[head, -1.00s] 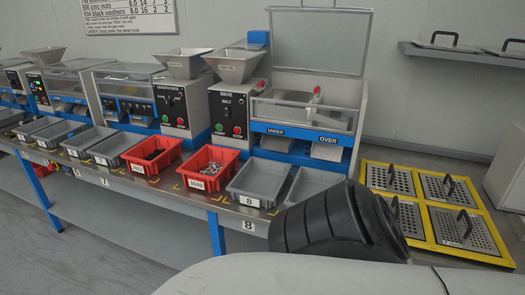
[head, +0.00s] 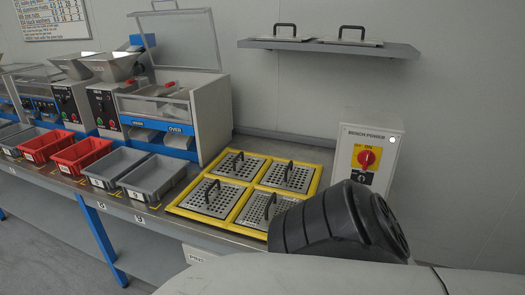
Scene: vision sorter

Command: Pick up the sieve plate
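Several sieve plates lie in a yellow rack (head: 188,206) on the right part of the bench. Each is a grey perforated square with a black upright handle: back left (head: 232,171), back right (head: 280,179), front left (head: 205,204) and front right (head: 250,216). The front right plate is partly hidden by a black ribbed part of my own arm (head: 335,222). The sieve machine (head: 205,110) stands left of the rack with its clear lid (head: 175,45) raised. Neither gripper shows in the head view.
Grey bins (head: 150,192) and red bins (head: 80,153) line the bench front, left of the rack. A bench power box (head: 385,150) with a red switch stands behind right. A wall shelf (head: 400,50) holds two handled plates. Open floor lies in front, left.

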